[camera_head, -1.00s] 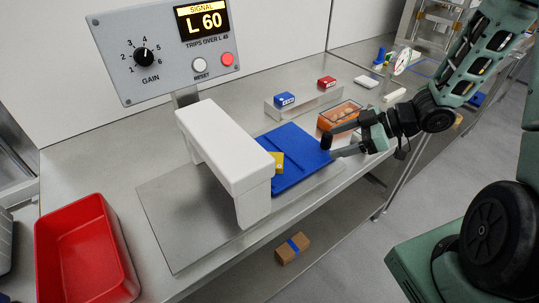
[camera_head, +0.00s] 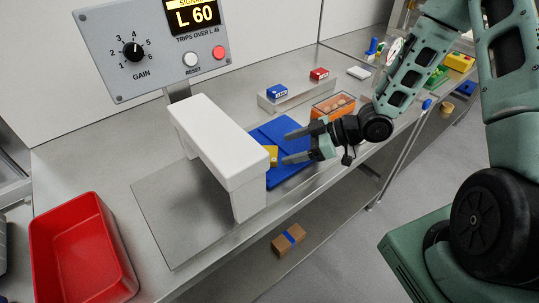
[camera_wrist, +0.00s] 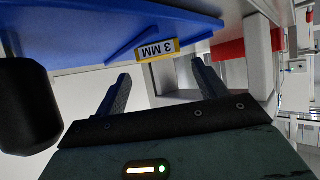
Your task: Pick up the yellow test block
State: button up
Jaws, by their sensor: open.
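The yellow test block (camera_head: 271,155) stands on the blue tray (camera_head: 290,178), beside the opening of the white arch (camera_head: 222,145), which partly hides it. In the wrist view the block (camera_wrist: 157,50) shows a "3 MM" label, ahead of and between my fingers. My gripper (camera_head: 288,147) is open and empty, its fingers pointing left toward the block, just right of it. In the wrist view my gripper (camera_wrist: 162,78) has both fingertips short of the block, with a gap left.
A red bin (camera_head: 82,255) is at the lower left. Behind the tray are a blue block (camera_head: 277,91) and a red block (camera_head: 319,74) on a metal riser, plus an orange box (camera_head: 333,106). The gain panel (camera_head: 150,50) stands behind the arch.

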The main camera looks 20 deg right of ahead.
aim_at(275, 154)
jog(key=x, duration=0.5)
jog(key=shift+w+a+f+p, duration=0.1)
jog(key=shift+a+p, duration=0.2)
jog(key=c, duration=0.9)
